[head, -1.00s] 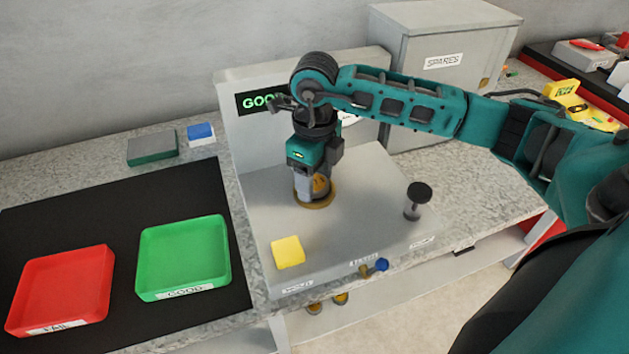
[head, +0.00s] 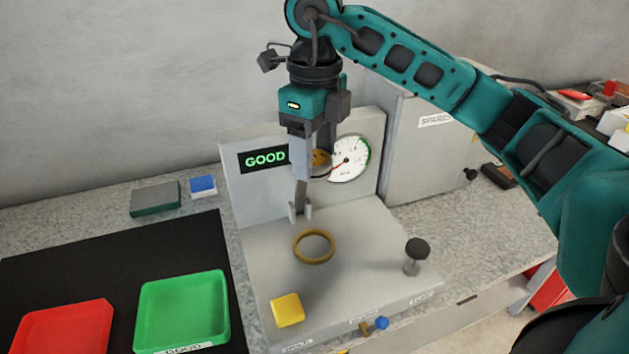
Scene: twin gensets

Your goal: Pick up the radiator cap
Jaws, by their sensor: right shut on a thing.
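The radiator cap (head: 320,158), brass-coloured, is between the fingers of my right gripper (head: 311,163) in the head view. The fingers partly hide it. My right gripper is shut on it and points down, well above the grey test stand (head: 350,270). A brass ring (head: 314,260) lies empty on top of the stand, below the gripper and apart from the cap. My left gripper is not in view.
The stand's back panel has a display (head: 262,159) reading GOOD and a dial gauge (head: 350,158). A black-topped plunger (head: 416,250) and a yellow block (head: 287,310) are on the stand. Green (head: 184,310) and red (head: 62,340) trays sit left; a SPARES cabinet (head: 430,150) stands right.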

